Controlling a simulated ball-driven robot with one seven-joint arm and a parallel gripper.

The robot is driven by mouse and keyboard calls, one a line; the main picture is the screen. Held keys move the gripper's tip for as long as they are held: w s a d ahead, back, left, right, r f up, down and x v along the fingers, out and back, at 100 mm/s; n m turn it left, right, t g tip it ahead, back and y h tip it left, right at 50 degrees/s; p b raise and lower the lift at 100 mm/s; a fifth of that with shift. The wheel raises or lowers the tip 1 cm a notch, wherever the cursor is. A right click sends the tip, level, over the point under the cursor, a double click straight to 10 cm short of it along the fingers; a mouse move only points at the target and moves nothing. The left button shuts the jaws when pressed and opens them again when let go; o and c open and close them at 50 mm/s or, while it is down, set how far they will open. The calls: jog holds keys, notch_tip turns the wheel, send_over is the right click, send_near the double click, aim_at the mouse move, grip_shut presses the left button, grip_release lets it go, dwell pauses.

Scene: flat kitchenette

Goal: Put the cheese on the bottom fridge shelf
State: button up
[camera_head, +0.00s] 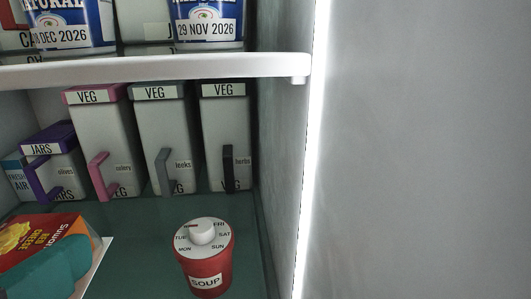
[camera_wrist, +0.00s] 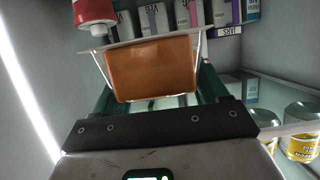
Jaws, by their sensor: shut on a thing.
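The cheese packet (camera_head: 72,228), orange-red with yellow and a pale flat edge, is at the lower left in the head view, partly cut off. In the wrist view its orange-brown face (camera_wrist: 152,68) fills the space between the fingers. My gripper (camera_wrist: 153,88) is shut on it, with dark green fingers at both sides. A teal finger (camera_head: 48,268) covers part of the packet in the head view. The packet is over the front left of the lower fridge surface (camera_head: 140,225). I cannot tell whether it touches that surface.
A red soup pot (camera_head: 205,272) with a weekday lid stands right of the packet. Several VEG boxes (camera_head: 165,140) and a JARS box (camera_head: 50,170) line the back. A white shelf edge (camera_head: 150,68) runs above. Cans (camera_wrist: 300,135) show at the right in the wrist view.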

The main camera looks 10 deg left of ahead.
aim_at(47, 233)
jog(key=x, duration=0.3)
jog(key=a+p+x, duration=0.1)
jog(key=x, duration=0.2)
jog(key=shift+a+p, duration=0.3)
jog(key=w+f, duration=0.1)
jog(key=f, duration=0.1)
jog(key=w+a+f+p, duration=0.1)
jog(key=f, duration=0.1)
jog(key=w+a+f, duration=0.1)
jog(key=w, duration=0.1)
jog(key=shift+w+a+f, duration=0.1)
jog(key=shift+a+f, duration=0.1)
jog(key=shift+f, duration=0.2)
jog(key=f+p, duration=0.1)
jog(key=f, duration=0.1)
jog(key=shift+w+a+f+p, duration=0.1)
jog(key=shift+w+f+p, duration=0.1)
jog(key=shift+f+p, duration=0.2)
jog(key=shift+f, duration=0.4)
